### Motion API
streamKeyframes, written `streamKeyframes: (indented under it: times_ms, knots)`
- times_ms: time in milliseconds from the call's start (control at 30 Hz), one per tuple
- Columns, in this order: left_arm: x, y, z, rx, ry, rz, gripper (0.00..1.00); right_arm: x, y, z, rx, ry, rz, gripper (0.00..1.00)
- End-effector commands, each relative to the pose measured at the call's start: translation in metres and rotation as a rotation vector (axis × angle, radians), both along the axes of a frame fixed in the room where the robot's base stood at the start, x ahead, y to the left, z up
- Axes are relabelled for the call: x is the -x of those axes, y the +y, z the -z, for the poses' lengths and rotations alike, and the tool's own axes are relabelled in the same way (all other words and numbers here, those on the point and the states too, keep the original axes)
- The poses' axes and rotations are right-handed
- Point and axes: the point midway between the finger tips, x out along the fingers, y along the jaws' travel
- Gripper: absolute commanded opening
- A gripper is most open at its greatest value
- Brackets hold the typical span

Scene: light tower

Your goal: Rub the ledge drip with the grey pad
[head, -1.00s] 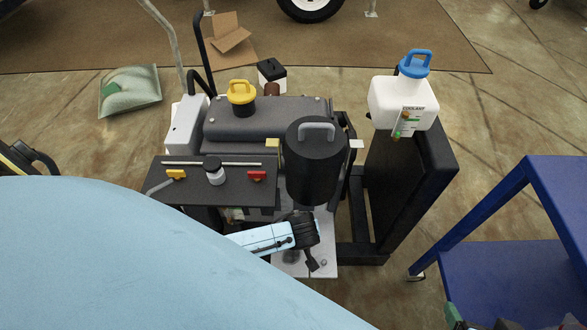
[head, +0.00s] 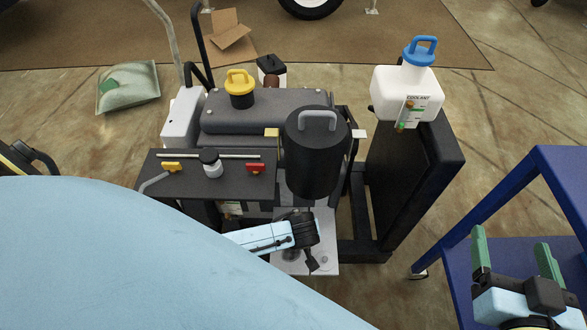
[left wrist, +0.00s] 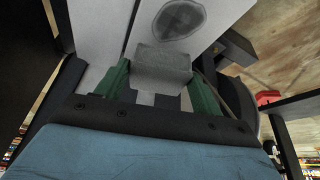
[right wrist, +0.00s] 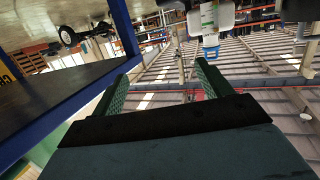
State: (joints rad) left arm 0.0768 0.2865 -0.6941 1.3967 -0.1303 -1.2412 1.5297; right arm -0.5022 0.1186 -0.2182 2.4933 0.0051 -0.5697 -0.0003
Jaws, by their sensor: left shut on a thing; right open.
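The grey pad (left wrist: 163,62) is a small block between the green fingers of my left gripper (left wrist: 158,76) in the left wrist view. The ledge drip (left wrist: 180,18) is a dark oval stain with a ringed edge on the pale ledge (left wrist: 222,10), just beyond the pad. A gap between pad and ledge is hard to judge. In the head view the ledge (head: 328,240) lies below the black canister, and my left arm partly covers it and hides the pad. My right gripper (head: 514,255) is open and empty at the lower right.
A black canister (head: 315,155) stands right behind the ledge. A dark panel (head: 225,190) with valves is to the left. A coolant bottle (head: 405,95) sits on a black stand to the right. A blue cart (head: 455,225) is beside my right gripper.

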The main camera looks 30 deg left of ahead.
Motion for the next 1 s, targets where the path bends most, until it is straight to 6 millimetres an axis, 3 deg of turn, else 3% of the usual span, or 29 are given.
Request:
streamKeyframes:
  times_ms: [533, 1000]
  knots:
    - [0.0, 0.0, 0.015, 0.0, 0.0, 0.0, 0.45, 0.0, 0.011, -0.059, -0.108, -0.356, -0.025, 0.78]
    - [0.0, 0.0, 0.016, 0.0, 0.0, 0.0, 0.45, 0.003, 0.013, -0.071, -0.128, -0.421, -0.029, 0.78]
